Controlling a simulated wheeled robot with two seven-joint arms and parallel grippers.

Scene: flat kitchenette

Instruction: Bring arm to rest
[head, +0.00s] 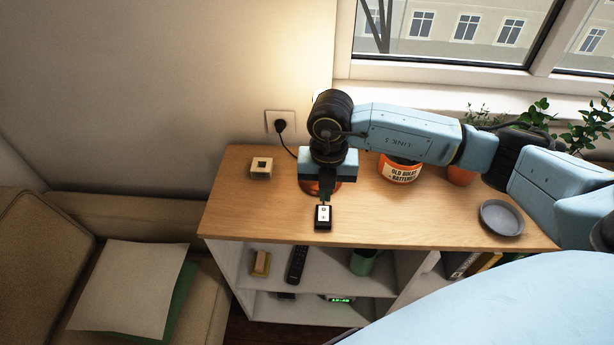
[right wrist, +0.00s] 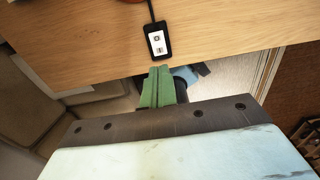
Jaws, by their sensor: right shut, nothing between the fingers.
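My right arm comes in from the right in the head view and reaches over the wooden top of a low cabinet. My right gripper (head: 325,199) points down just behind a small black device with a white label (head: 323,216) near the front edge of the top. In the right wrist view the green fingers (right wrist: 157,88) are closed together and hold nothing. The device (right wrist: 157,41) lies beyond their tips there, with a black cable running from it. I cannot tell how high the fingers are above the top. My left gripper is not in view.
On the cabinet top (head: 240,210) are a beige block (head: 261,168), an orange battery tub (head: 399,173) under my arm, a grey dish (head: 501,217) and potted plants. A copper-coloured thing (head: 312,187) is partly hidden behind my gripper. A sofa (head: 60,240) stands at left, a window behind.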

